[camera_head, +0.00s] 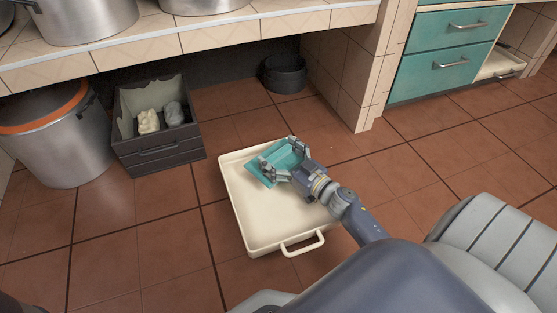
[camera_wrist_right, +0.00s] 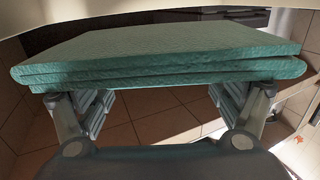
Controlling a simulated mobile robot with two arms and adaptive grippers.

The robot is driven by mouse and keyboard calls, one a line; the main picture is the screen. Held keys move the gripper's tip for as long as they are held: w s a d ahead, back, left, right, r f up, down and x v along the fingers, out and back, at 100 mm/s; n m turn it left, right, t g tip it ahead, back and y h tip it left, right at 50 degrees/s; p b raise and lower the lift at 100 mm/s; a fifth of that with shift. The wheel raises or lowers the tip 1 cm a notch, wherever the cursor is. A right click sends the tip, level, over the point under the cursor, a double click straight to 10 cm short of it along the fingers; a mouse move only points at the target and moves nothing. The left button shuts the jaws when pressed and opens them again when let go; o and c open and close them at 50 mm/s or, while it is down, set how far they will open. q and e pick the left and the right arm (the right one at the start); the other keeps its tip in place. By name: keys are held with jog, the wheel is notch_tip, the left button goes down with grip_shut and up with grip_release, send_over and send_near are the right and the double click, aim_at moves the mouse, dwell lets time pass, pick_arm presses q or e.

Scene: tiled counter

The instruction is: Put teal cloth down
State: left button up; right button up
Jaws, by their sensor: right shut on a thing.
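The teal cloth (camera_head: 267,170) is folded into a flat, layered square. My right gripper (camera_head: 285,162) is shut on it and holds it over the far part of a cream tray (camera_head: 233,205) on the floor. In the right wrist view the cloth (camera_wrist_right: 160,50) spans the width between and beyond the fingers (camera_wrist_right: 160,105), with its folded layers facing me. I cannot tell whether the cloth touches the tray. My left gripper is not in view.
A dark crate (camera_head: 158,150) with a cream item and a grey item stands left of the tray. A metal pot (camera_head: 58,145) with an orange rim is farther left. A dark round container (camera_head: 285,75) sits under the tiled counter (camera_head: 215,40). Floor to the right is clear.

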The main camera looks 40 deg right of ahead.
jog(key=shift+f, duration=0.15)
jog(key=shift+f, duration=0.35)
